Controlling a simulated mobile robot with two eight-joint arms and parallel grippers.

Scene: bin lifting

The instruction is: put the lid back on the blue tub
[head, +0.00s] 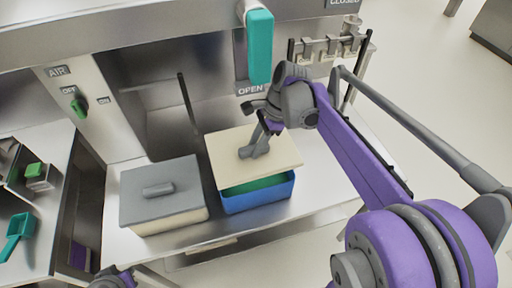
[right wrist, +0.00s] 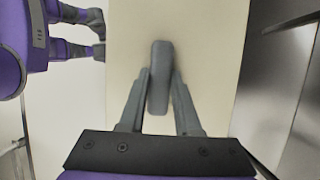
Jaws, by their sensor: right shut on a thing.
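The blue tub (head: 258,199) stands on the metal counter, its green inside showing at the front. The cream lid (head: 225,155) is over the tub, its front edge clear of the rim; whether its back touches is hidden. My right gripper (head: 252,152) is shut on the lid's grey handle. In the right wrist view, the fingers (right wrist: 158,98) flank the handle (right wrist: 160,60), with the lid (right wrist: 205,50) beneath. My left gripper (right wrist: 98,35) shows at the upper left there, its two grey fingers apart and empty.
A cream tub with a grey lid (head: 135,195) stands just left of the blue tub. A teal handle (head: 260,48) hangs behind. A green scoop (head: 17,232) lies at the far left. Some counter is free on the right.

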